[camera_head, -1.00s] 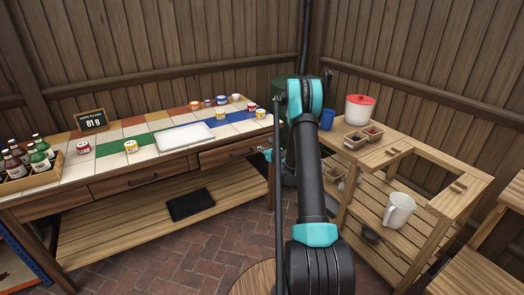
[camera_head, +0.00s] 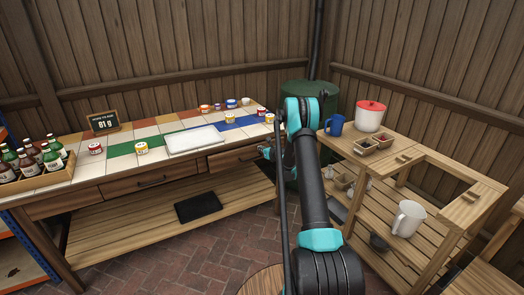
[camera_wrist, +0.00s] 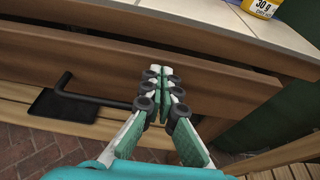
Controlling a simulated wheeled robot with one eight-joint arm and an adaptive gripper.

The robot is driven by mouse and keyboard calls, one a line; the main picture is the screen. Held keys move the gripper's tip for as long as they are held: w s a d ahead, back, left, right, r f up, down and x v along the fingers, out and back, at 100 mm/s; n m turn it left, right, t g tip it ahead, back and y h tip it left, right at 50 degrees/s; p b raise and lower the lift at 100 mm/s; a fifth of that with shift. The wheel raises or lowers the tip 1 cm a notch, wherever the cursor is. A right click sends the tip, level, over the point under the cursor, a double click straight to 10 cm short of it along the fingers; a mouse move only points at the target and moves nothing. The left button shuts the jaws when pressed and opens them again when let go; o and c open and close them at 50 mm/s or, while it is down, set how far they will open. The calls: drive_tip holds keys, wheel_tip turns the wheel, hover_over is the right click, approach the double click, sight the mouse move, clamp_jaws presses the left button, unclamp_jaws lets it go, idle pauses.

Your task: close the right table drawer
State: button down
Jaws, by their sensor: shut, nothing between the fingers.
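The right table drawer (camera_head: 230,158) is under the right end of the tiled table; its wooden front (camera_wrist: 226,84) crosses the wrist view. A black bar handle (camera_wrist: 98,99) stands out from the front, left of my fingers. My gripper (camera_wrist: 164,76) is shut and empty, its fingertips at the drawer front, right of the handle. I cannot tell whether they touch it. In the head view my gripper (camera_head: 266,152) is at the drawer's right end, partly hidden by my arm. How far the drawer stands out is hard to tell.
The tiled tabletop holds a white tray (camera_head: 195,140), several small tubs and a bottle crate (camera_head: 40,181). A black mat (camera_head: 198,206) lies on the lower shelf. A wooden cart (camera_head: 455,214) with a white jug (camera_head: 407,218) stands at right.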

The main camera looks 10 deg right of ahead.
sight(258, 144)
drive_tip(key=w, duration=0.2)
drive_tip(key=w+a, duration=0.1)
drive_tip(key=w, duration=0.1)
drive_tip(key=shift+w+a, duration=0.1)
drive_tip(key=shift+a, duration=0.1)
drive_tip(key=shift+r, duration=0.1)
